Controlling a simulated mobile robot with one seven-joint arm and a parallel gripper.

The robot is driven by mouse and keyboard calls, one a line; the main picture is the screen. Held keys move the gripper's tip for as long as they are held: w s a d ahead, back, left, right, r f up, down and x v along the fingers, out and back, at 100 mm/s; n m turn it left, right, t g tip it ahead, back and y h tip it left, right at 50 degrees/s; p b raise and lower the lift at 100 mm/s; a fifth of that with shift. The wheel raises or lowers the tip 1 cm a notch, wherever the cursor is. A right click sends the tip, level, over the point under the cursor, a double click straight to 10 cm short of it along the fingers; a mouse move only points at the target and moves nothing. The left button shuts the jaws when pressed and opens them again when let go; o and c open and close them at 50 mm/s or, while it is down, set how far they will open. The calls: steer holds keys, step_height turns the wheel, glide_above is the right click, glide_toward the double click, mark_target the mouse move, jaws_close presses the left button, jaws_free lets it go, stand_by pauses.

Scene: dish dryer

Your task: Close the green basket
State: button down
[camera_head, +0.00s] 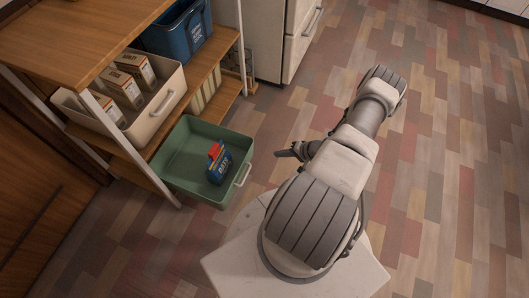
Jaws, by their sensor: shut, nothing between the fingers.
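The green basket (184,157) is pulled out from the lower part of the wooden shelf unit, over the floor. A small blue and red package (218,163) stands inside it. The basket's pale handle (243,175) is on its front right side, facing my arm. My gripper (278,154) is dark and small in the picture, shut and empty. It appears to the right of the basket's front, apart from the handle in the picture. Its height relative to the basket is hard to tell.
The wooden shelf unit (80,45) also holds a cream basket with boxes (165,103) and a blue basket (176,38). A white cabinet or appliance (299,40) stands behind. The tiled floor (455,150) to the right is clear.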

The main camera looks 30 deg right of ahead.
mark_target(249, 152)
steer(key=shift+w+a+r+b+x, duration=0.25)
steer(key=shift+b+x, duration=0.55)
steer(key=shift+x, duration=1.25)
steer(key=shift+w+a+r+b+x, duration=0.2)
steer(key=shift+r+b+x, duration=0.45)
steer(key=shift+x, duration=1.4)
steer(key=shift+w+a+r+b+x, duration=0.25)
steer(key=shift+b+x, duration=0.7)
steer(key=shift+x, duration=1.1)
steer(key=shift+d+f, duration=0.1)
steer(key=shift+d, duration=0.1)
steer(key=shift+w, duration=0.1)
